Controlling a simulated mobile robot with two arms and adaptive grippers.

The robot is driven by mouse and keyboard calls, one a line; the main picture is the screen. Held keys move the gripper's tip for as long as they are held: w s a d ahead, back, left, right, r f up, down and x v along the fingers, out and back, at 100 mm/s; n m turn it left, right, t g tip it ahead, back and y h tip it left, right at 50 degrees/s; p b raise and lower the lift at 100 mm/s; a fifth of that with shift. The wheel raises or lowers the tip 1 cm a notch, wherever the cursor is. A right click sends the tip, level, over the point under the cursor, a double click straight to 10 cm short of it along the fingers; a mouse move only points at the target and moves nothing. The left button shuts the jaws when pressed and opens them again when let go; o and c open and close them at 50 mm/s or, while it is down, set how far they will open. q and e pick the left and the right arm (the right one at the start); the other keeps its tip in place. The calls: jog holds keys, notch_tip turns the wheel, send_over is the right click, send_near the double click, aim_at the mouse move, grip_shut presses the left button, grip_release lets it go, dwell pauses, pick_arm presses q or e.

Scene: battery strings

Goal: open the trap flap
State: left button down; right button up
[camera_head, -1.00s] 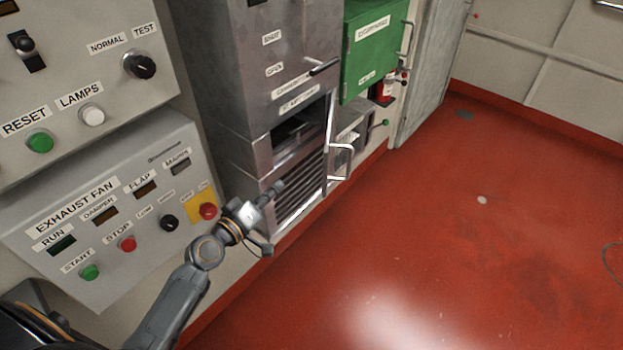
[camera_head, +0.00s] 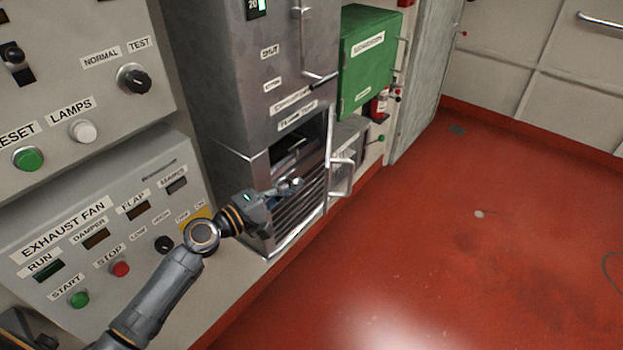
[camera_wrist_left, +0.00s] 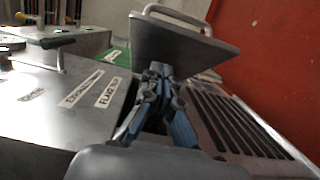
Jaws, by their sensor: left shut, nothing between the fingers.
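The trap flap (camera_head: 328,165) is a grey metal plate seen nearly edge-on in the head view. It stands out from the cabinet at the right side of a dark opening (camera_head: 291,155), with a D-shaped handle (camera_head: 350,179) on its far side. In the left wrist view the flap's (camera_wrist_left: 185,48) broad near face shows, with the handle (camera_wrist_left: 178,18) beyond it. My left gripper (camera_head: 296,184) is shut and empty, in front of the opening and the slatted grille, on the flap's near side. In the wrist view its fingertips (camera_wrist_left: 160,72) overlap the flap's lower edge; contact cannot be told.
The slatted grille (camera_head: 292,208) lies below the opening. The exhaust fan panel (camera_head: 105,235) stands close to my left arm. A green box (camera_head: 367,60) hangs farther along the wall. The red floor (camera_head: 440,230) to the right is clear.

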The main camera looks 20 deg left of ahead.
pick_arm(q)
jog(key=d+p, duration=0.1)
jog(key=d, duration=0.1)
jog(key=w+d+p, duration=0.1)
jog(key=d, duration=0.1)
jog(key=shift+w+d, duration=0.1)
jog(key=shift+w, duration=0.1)
jog(key=shift+d, duration=0.1)
